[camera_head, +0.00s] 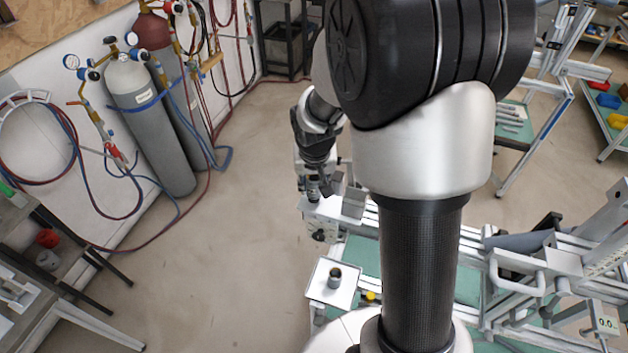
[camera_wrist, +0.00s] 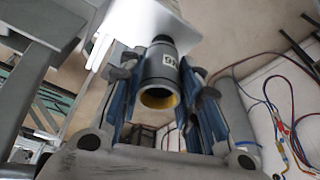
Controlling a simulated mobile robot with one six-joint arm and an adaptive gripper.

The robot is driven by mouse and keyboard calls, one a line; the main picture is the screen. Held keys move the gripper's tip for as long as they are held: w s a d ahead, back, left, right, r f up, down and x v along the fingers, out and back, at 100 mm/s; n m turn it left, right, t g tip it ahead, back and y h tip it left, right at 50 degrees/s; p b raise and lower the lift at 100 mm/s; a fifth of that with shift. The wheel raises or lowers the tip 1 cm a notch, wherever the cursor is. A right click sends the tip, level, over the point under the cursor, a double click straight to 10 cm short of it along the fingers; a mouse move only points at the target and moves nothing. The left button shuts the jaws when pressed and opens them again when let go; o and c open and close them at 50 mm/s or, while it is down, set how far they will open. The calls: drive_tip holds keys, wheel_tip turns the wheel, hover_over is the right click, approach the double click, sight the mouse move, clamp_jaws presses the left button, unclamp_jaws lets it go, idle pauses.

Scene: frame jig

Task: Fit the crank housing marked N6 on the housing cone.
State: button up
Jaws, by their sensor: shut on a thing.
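My gripper (camera_wrist: 160,66) is shut on a grey cylindrical crank housing (camera_wrist: 160,72) in the wrist view. Its label (camera_wrist: 170,60) reads N6, turned over in the picture. The housing's open end, yellow inside, faces the camera. A dark part (camera_wrist: 158,39) shows past its far end, by a white plate (camera_wrist: 142,18). I cannot tell whether this is the housing cone, or whether housing and part touch. In the head view my gripper (camera_head: 318,182) holds the housing (camera_head: 313,190) just above a white block (camera_head: 320,212) at the jig's left end. The cone cannot be made out there.
A small white tray (camera_head: 320,292) carries a dark open cylinder (camera_head: 334,276). A yellow piece (camera_head: 370,296) lies right of it. The frame jig (camera_head: 540,262) extends to the right, partly behind my arm. Gas cylinders (camera_head: 150,120) stand at the left wall. The floor between is clear.

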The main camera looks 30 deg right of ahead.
drive_tip(key=shift+f+b, duration=1)
drive_tip(key=shift+f, duration=0.1)
drive_tip(key=o, duration=1.2)
drive_tip(key=shift+r, duration=0.55)
drive_tip(key=shift+s+a+r, duration=0.2)
drive_tip(key=shift+s+r, duration=0.3)
drive_tip(key=shift+s+a+r, duration=0.2)
drive_tip(key=shift+s+r, duration=0.25)
drive_tip(key=shift+s, duration=0.05)
drive_tip(key=s+a, duration=0.4)
drive_tip(key=s, duration=0.6)
drive_tip(key=shift+a+b, duration=0.1)
drive_tip(key=shift+b, duration=0.2)
